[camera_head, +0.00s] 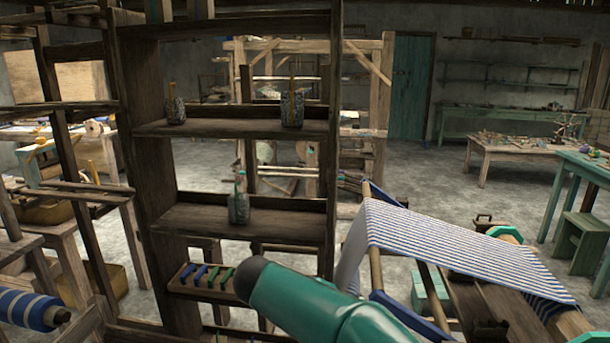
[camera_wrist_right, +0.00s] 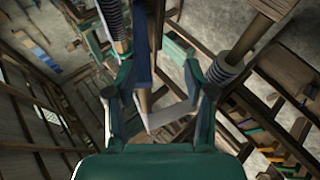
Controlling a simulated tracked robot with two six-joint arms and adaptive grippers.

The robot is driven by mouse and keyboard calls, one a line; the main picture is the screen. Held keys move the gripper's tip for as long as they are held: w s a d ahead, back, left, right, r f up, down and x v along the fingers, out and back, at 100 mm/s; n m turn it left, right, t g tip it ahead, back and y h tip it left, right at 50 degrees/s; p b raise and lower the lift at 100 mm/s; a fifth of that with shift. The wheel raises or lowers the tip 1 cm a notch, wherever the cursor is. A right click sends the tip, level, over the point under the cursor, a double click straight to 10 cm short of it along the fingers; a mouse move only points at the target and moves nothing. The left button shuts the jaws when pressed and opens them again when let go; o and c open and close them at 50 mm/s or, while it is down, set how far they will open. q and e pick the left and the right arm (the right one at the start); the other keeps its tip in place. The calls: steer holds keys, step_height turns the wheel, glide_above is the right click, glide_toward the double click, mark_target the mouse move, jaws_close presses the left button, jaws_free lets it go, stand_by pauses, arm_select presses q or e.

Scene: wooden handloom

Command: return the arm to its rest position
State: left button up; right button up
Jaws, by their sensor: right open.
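My right gripper (camera_wrist_right: 150,64) shows in the right wrist view with its green fingers spread apart. It is open, and I see nothing held between the fingers. Wooden bars and a pale strip lie behind the gap, at a distance I cannot judge. In the head view a teal arm link of mine (camera_head: 320,305) with a dark end reaches across the bottom middle. Neither gripper shows in the head view.
A dark wooden shelf (camera_head: 235,128) with small jars stands close in front, beyond my arm link. A loom with blue-striped cloth (camera_head: 440,243) is at the right. A blue-white roll (camera_head: 25,308) sits at lower left. Open floor (camera_head: 440,180) lies behind the loom.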

steer(key=s+d+f+n+g+y, duration=0.1)
steer(key=s+f+n+g+y, duration=0.15)
steer(key=f, duration=0.95)
steer(key=s+f+n+g+y, duration=0.1)
steer(key=s+f+y, duration=0.15)
steer(key=f, duration=0.85)
steer(key=s+d+f+m+y, duration=0.1)
steer(key=s+f+m+y, duration=0.2)
steer(key=s+f, duration=0.5)
steer(key=s+d+f+m+y+p, duration=0.1)
steer(key=s+f+m+y, duration=0.3)
steer(key=s+f, duration=0.3)
steer(key=s+y, duration=0.1)
steer(key=s, duration=0.4)
steer(key=shift+s+f+y, duration=0.25)
steer(key=shift+f+y, duration=0.05)
steer(key=shift+f, duration=0.05)
steer(key=shift+d+t, duration=0.15)
steer(key=shift+t, duration=0.1)
steer(key=shift+c, duration=0.2)
